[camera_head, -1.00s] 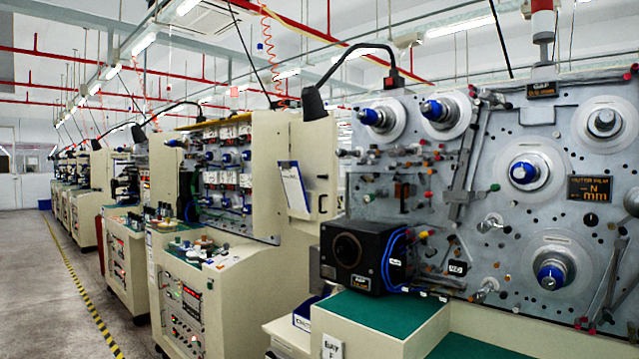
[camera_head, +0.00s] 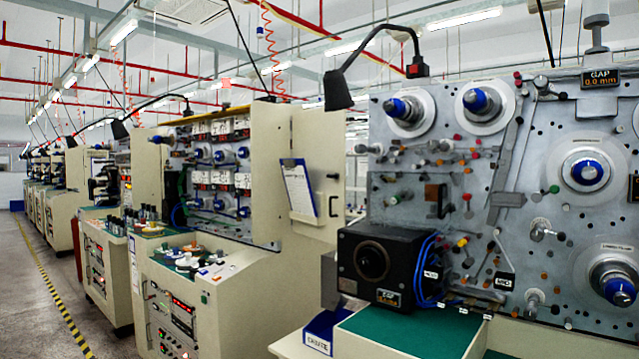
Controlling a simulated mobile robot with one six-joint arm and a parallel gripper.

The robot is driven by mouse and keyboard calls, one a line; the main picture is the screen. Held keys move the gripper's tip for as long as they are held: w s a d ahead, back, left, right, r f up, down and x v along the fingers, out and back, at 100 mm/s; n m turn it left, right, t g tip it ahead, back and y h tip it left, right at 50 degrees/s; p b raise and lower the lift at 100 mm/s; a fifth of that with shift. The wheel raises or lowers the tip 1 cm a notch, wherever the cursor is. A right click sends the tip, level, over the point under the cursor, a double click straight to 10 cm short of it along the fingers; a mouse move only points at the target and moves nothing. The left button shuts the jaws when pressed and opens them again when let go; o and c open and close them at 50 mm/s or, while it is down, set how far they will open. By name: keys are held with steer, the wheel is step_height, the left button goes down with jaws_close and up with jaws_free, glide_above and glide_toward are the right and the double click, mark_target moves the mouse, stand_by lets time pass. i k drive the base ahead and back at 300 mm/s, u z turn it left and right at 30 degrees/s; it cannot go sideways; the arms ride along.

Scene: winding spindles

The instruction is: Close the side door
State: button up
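A cream side door (camera_head: 322,170) stands swung out from the side of the middle winding machine (camera_head: 275,150). It has a dark handle (camera_head: 333,205) near its right edge. The door's lower part is hidden behind the black box and the bench of the near machine. My gripper is not in view.
The near machine's grey panel (camera_head: 540,220) with blue-hubbed spindles fills the right. A black box (camera_head: 385,262) with blue cables and a green-topped bench (camera_head: 400,335) stand before it. Clear floor (camera_head: 30,300) with a striped line lies at the left.

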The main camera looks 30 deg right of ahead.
mark_target(318, 137)
steer(key=z, duration=0.5)
steer(key=i, duration=0.5)
steer(key=u, duration=0.8)
steer(key=i, duration=0.3)
steer(key=z, duration=0.15)
